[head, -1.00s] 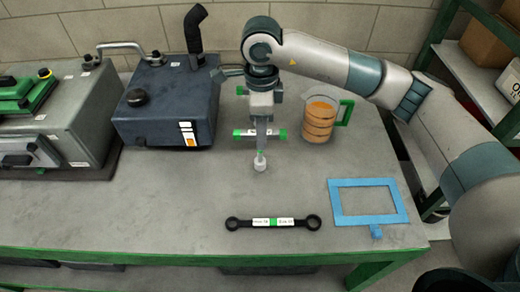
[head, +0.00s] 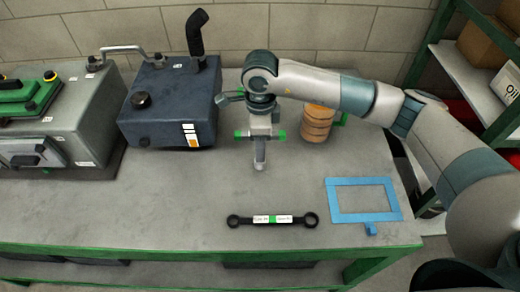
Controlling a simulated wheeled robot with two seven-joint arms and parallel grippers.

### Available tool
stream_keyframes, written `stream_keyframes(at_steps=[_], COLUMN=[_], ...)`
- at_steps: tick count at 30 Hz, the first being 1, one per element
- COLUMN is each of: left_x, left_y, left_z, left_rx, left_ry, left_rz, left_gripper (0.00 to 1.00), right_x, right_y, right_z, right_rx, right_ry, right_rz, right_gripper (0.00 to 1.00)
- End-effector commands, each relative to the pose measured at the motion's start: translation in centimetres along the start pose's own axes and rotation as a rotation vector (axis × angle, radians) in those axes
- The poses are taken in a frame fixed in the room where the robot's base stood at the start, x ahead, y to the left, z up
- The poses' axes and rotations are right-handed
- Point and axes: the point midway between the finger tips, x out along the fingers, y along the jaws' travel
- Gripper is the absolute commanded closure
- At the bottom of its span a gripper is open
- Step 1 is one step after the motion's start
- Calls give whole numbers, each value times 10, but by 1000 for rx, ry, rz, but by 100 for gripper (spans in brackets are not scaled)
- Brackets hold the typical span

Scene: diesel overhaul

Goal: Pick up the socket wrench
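My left gripper is out of view.
A black double-ended ring wrench (head: 272,219) and a blue rectangular frame (head: 362,182) lie at the front. An orange-brown stack (head: 316,128) stands right of my gripper. A dark blue tank (head: 165,115) and a grey machine (head: 70,120) stand left. The bench's left front is clear.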

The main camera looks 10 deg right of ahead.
Motion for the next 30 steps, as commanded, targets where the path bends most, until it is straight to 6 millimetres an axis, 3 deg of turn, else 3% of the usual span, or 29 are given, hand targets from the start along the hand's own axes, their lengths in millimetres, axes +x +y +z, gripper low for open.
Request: stream_keyframes(at_steps=[9,14,30], left_x=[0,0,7], left_y=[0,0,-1], left_z=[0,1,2], left_rx=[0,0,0], left_ry=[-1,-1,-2], left_rz=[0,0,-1], left_gripper=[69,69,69], right_x=[0,0,-8], right_y=[0,0,-1], right_z=[0,0,1], right_rx=[0,0,-1], right_ry=[0,0,-1], right_rz=[0,0,-2], right_gripper=[65,100,100])
